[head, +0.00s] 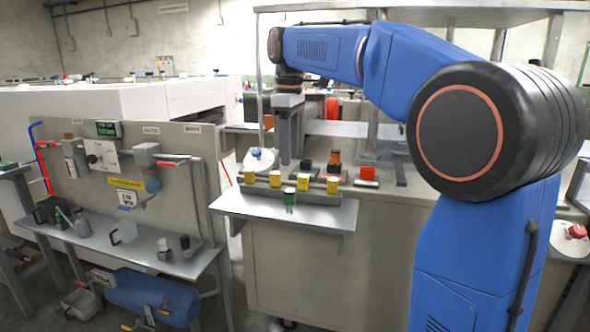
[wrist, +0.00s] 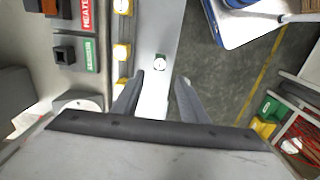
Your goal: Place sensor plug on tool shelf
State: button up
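Another grey shelf (head: 150,257) is under the panel on the left. I cannot tell which shelf is the tool shelf.
Several yellow blocks (head: 275,178) line the bench edge behind the green piece. A red block (head: 367,173) and an orange-topped dark piece (head: 335,158) stand further back.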

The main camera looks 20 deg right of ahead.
jog(key=s+d+f+m+t, duration=0.2)
jog(key=s+f+m, duration=0.3)
jog(key=s+f, duration=0.8)
jog(key=s+d+f+m+t, duration=0.2)
jog(key=s+f+m, duration=0.3)
jog(key=s+f, duration=0.7)
jog(key=s, duration=0.6)
jog(key=shift+s+d+f+m+t, duration=0.35)
jog(key=shift+s+m+t, duration=0.05)
jog(key=shift+c, duration=0.3)
